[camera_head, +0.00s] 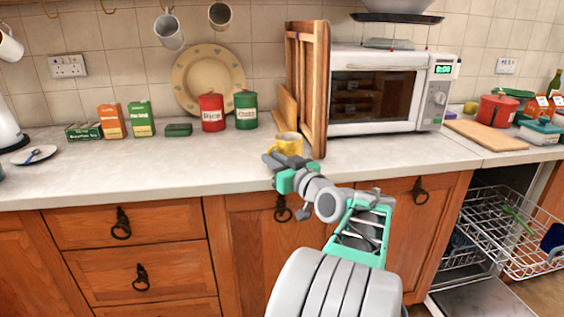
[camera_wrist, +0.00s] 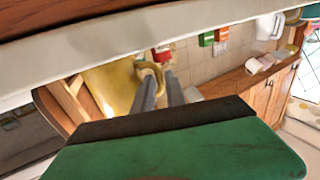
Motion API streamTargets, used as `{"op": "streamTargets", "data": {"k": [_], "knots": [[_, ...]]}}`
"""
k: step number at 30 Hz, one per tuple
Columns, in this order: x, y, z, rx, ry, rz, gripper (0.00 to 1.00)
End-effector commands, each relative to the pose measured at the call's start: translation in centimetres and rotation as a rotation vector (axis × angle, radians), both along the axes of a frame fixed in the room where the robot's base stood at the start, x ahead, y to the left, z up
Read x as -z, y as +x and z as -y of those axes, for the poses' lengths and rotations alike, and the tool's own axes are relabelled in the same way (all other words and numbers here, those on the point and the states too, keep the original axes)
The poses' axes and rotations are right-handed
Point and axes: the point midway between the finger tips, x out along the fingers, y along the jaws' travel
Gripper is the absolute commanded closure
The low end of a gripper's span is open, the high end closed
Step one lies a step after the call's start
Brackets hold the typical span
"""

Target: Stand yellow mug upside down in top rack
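The yellow mug (camera_head: 289,143) stands near the front edge of the worktop, left of the wooden boards. My gripper (camera_head: 277,160) is at the near side of the mug. In the wrist view the mug (camera_wrist: 113,86) is large, and its handle lies at my fingertips (camera_wrist: 160,76). The two fingers are apart with a narrow gap, and the handle appears to lie between them. I cannot see whether both fingers touch it. The wire dishwasher rack (camera_head: 515,240) is pulled out at the lower right.
Wooden boards (camera_head: 313,88) stand upright just right of the mug, beside the microwave (camera_head: 385,92). Red and green tins (camera_head: 212,113) stand behind it. A green item and a blue item lie in the rack.

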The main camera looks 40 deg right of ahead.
Motion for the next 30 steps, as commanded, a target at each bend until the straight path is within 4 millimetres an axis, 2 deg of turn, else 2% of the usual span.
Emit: {"op": "streamTargets", "data": {"k": [6,10,17,23,30], "knots": [[0.0,3.8,0.5,-0.004,0.001,-0.002,0.84],[0.0,5.4,0.9,-0.003,0.001,-0.002,0.84],[0.0,5.7,0.8,-0.002,0.002,-0.003,0.84],[0.0,5.7,0.7,-0.003,0.002,-0.003,1.00],[0.0,5.7,0.7,-0.003,0.002,-0.004,1.00]]}}
